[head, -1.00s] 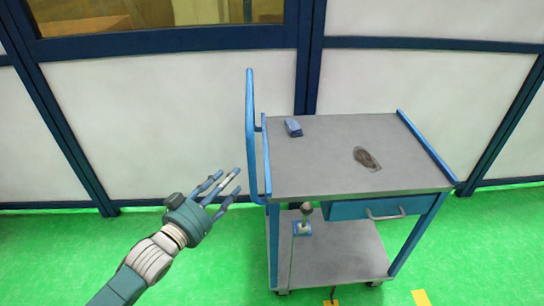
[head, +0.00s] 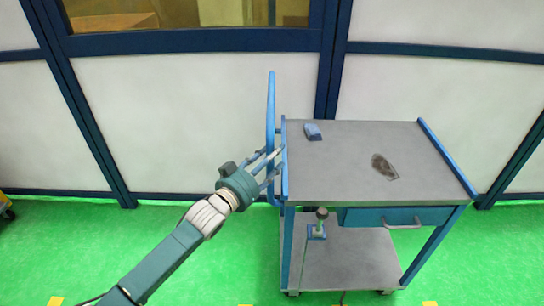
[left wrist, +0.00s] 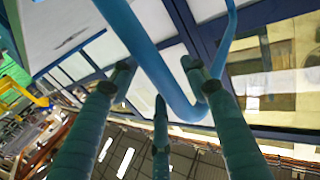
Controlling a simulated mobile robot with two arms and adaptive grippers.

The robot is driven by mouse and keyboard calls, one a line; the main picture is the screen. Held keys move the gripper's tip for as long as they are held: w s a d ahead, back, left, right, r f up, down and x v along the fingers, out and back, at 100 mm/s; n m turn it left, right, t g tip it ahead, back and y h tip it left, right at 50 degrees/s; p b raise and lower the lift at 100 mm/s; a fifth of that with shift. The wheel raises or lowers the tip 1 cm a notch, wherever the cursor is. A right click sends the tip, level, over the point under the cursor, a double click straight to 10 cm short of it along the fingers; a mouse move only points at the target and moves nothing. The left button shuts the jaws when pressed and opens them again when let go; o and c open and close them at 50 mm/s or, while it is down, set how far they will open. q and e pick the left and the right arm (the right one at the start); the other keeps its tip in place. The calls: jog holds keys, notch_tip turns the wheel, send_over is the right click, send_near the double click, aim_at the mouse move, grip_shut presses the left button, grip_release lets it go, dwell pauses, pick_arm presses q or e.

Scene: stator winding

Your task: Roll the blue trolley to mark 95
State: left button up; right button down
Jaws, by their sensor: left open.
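The blue trolley (head: 335,178) stands on the green floor right of centre in the head view. It has a grey top, a drawer (head: 400,217) and a lower shelf (head: 350,262). Its upright blue push handle (head: 271,105) is on the left side. My left gripper (head: 274,163) is open, with its fingers at the lower part of the handle. In the left wrist view the blue handle tube (left wrist: 150,50) runs across between the spread fingers (left wrist: 158,78); I cannot tell whether they touch it. No number 95 is readable. My right gripper is not in view.
On the trolley top lie a small blue block (head: 313,132) and a dark brown flat item (head: 384,167). A tool-like object (head: 318,224) stands on the lower shelf. Panelled walls (head: 190,115) rise close behind. Yellow floor patches (head: 55,301) show at the bottom edge.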

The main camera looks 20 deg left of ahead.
pick_arm(q)
grip_shut()
jog(key=shift+d, duration=0.1)
